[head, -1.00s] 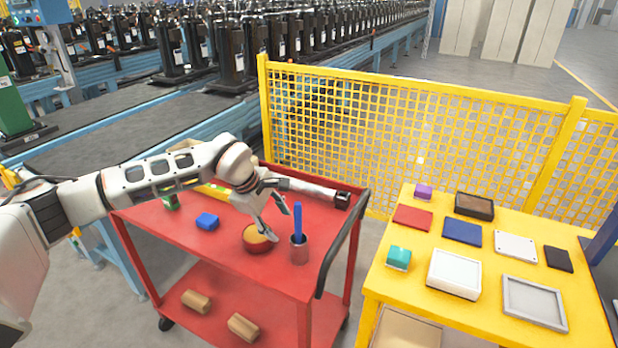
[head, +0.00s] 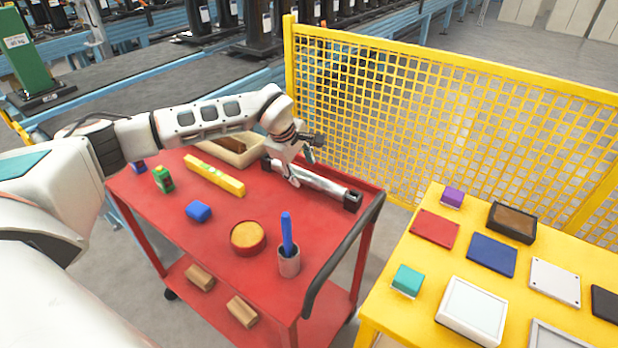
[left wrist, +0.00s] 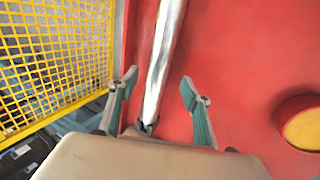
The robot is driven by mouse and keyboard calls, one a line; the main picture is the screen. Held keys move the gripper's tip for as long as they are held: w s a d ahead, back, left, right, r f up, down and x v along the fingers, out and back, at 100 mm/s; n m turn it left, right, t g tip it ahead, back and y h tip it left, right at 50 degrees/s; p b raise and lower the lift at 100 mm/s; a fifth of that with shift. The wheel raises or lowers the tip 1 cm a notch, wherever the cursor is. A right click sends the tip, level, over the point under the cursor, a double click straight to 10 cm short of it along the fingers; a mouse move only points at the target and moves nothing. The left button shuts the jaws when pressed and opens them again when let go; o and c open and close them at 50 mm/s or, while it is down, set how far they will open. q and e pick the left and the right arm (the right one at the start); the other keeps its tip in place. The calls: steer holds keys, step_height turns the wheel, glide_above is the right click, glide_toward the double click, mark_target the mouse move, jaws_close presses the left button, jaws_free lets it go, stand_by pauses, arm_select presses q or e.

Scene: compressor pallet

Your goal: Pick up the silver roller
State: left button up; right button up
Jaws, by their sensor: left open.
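The silver roller (head: 325,184) lies near the back edge of the red cart's top, with a dark block at each end. In the left wrist view the roller (left wrist: 160,65) is a shiny bar running up the picture between the two fingers. My left gripper (head: 302,168) is above the roller, and its fingers hide part of it. In the left wrist view the left gripper (left wrist: 157,90) is open, with one finger to each side of the bar. I cannot tell whether the fingers touch it. My right gripper is in neither view.
The red cart (head: 190,240) also carries a yellow level (head: 214,175), a blue block (head: 198,212), a round red tin (head: 248,238), a cup with a blue tool (head: 289,260) and a wooden box (head: 240,155). A yellow mesh fence (head: 440,110) stands close behind. A yellow table (head: 385,300) is at right.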

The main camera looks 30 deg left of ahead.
mark_target(307, 174)
arm_select(q)
steer(key=shift+x, duration=2.35)
steer(key=shift+w+d, duration=0.1)
steer(key=shift+d, duration=0.05)
jaws_close()
steer(key=shift+r, duration=0.15)
steer(key=shift+w+r, duration=0.1)
